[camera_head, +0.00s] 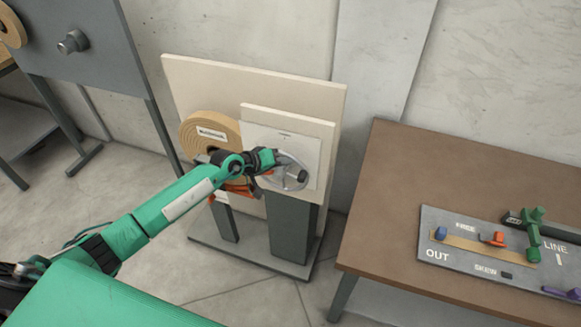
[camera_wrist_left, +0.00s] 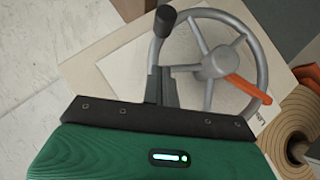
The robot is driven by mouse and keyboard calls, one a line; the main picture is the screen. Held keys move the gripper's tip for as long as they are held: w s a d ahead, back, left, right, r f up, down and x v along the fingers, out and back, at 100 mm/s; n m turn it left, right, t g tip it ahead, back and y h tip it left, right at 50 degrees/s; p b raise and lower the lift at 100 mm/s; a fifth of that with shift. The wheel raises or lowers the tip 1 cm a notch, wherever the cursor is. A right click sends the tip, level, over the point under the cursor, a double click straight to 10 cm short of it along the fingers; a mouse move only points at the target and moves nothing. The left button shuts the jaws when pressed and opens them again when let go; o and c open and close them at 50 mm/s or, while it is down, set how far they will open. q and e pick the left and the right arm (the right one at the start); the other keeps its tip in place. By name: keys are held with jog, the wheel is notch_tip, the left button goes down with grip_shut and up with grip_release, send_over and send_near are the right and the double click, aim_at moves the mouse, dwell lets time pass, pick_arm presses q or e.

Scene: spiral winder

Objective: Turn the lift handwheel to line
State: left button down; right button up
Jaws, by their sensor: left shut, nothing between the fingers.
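The grey lift handwheel (camera_head: 287,159) is mounted on a pale plate (camera_head: 315,140) on a standing board. In the left wrist view the handwheel (camera_wrist_left: 215,63) has a round hub, several spokes, an orange pointer (camera_wrist_left: 248,88) aimed down right, and a black crank knob (camera_wrist_left: 165,21) at its upper left rim. My left gripper (camera_head: 268,160) is at the wheel's left side. In the wrist view its fingers (camera_wrist_left: 161,82) are shut and empty near the left rim, below the knob; I cannot tell whether they touch it. A small dark mark (camera_head: 285,134) shows above the wheel. My right gripper is not in view.
A tan roll (camera_head: 205,128) with a label sits on the board left of the wheel. A brown table (camera_head: 430,165) at the right carries a grey panel (camera_head: 429,222) with coloured levers and the words OUT and LINE. A grey stand (camera_head: 85,65) is at the upper left.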

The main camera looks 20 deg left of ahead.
aim_at(300, 172)
pick_arm(q)
jog(key=shift+s+d+f+p, duration=0.1)
jog(key=shift+d+f+p, duration=0.55)
jog(key=shift+d+f, duration=0.7)
jog(key=shift+d+f+b, duration=0.25)
jog(key=shift+f+b, duration=0.1)
jog(key=shift+b, duration=0.35)
jog(key=shift+s+d+f+b, duration=0.2)
jog(key=shift+b, duration=0.15)
jog(key=shift+d, duration=0.15)
jog(key=shift+w, duration=0.1)
